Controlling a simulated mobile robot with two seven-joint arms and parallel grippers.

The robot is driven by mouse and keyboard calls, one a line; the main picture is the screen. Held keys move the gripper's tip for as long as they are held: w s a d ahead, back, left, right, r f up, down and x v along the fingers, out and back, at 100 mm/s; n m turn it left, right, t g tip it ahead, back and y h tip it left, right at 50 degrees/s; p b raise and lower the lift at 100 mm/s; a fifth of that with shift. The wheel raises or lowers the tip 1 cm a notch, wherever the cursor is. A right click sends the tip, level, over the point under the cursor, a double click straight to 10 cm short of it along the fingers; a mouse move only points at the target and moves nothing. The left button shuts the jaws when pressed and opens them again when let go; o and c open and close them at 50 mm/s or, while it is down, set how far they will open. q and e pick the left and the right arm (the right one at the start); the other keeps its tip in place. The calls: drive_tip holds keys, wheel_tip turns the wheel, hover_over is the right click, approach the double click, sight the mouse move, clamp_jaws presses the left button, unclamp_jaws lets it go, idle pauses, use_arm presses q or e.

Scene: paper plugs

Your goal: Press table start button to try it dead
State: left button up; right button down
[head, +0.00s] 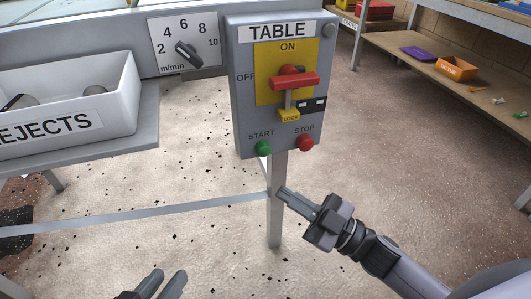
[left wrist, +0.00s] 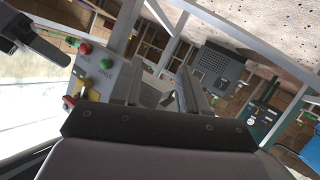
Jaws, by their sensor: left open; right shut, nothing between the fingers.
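The grey TABLE control box (head: 245,120) stands on a post in the head view. Its green START button (head: 263,147) is at the lower left, with the red STOP button (head: 305,142) to its right. Above them a red switch handle (head: 295,81) lies crosswise on a yellow plate, with a yellow padlock (head: 289,115) hanging below it. My right gripper (head: 285,195) is shut and empty, below the buttons near the post, apart from START. My left gripper (head: 165,280) is open and empty at the bottom edge. The left wrist view also shows the green button (left wrist: 106,64).
A white REJECTS bin (head: 120,95) sits on a grey shelf at the left. A speed dial (head: 185,48) is left of the box. A metal rail (head: 150,213) runs low to the post. A wooden shelf (head: 440,75) with small items is at the right.

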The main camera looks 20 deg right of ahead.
sight(264, 150)
use_arm(q)
drive_tip(key=shift+d+f+t+h+b, duration=0.2)
drive_tip(key=shift+t+h+b, duration=0.1)
drive_tip(key=shift+b, duration=1.05)
use_arm(e)
drive_tip(key=w, duration=0.8)
drive_tip(key=shift+w+a, duration=0.15)
drive_tip(key=shift+w, duration=0.25)
use_arm(q)
drive_tip(key=shift+w, duration=0.1)
use_arm(e)
drive_tip(key=shift+w, duration=0.15)
use_arm(q)
drive_tip(key=shift+r, duration=0.1)
use_arm(e)
drive_tip(key=shift+w, duration=0.25)
